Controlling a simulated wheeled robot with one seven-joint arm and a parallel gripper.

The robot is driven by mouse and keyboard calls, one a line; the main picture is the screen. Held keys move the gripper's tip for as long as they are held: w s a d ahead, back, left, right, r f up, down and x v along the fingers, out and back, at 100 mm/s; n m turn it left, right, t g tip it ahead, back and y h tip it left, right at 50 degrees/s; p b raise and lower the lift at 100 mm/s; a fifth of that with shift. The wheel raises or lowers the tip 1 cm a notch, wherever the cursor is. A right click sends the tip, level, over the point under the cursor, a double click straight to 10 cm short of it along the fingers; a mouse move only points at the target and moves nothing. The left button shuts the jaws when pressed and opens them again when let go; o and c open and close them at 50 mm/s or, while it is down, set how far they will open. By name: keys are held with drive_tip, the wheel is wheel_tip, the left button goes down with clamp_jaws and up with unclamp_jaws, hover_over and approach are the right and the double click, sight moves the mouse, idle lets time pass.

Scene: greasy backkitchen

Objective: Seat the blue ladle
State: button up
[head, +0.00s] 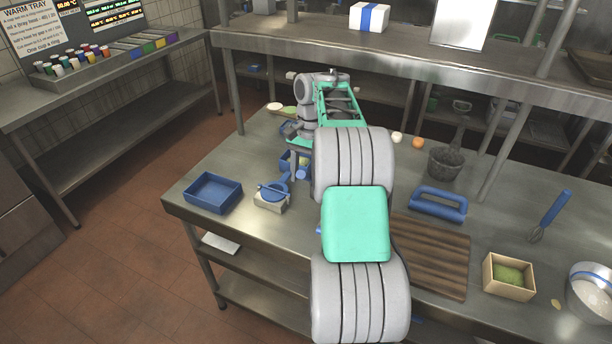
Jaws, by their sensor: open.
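A blue ladle-like piece (276,188) rests on a small pale block (271,204) near the left part of the steel table. It looks like a round bowl with a thin rod across it, but details are too small to be sure. Another blue item (285,162) lies just behind it, partly hidden by my gripper. My gripper (293,167) points down over this area, close behind and right of the ladle-like piece. It is open; its fingertips are small and partly blocked by my arm. I cannot tell whether they touch anything.
A blue tray (212,192) stands left. Right of my arm are a wooden board (432,258), a blue handled item (438,204), a dark mortar (445,162), a green-filled box (508,277), a whisk-like tool (550,215) and a metal bowl (591,292). A shelf (400,56) overhangs the back.

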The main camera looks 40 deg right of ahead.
drive_tip(key=shift+o, duration=1)
drive_tip(key=shift+w+d+r+p, duration=0.1)
drive_tip(key=shift+d+r+p, duration=0.05)
drive_tip(key=shift+r+p, duration=1)
drive_tip(key=shift+w+d+r+p, duration=0.15)
drive_tip(key=shift+r+p, duration=0.65)
drive_tip(key=shift+p, duration=0.6)
drive_tip(key=shift+d+r+p, duration=0.15)
drive_tip(key=shift+r+p, duration=0.85)
drive_tip(key=shift+p, duration=0.25)
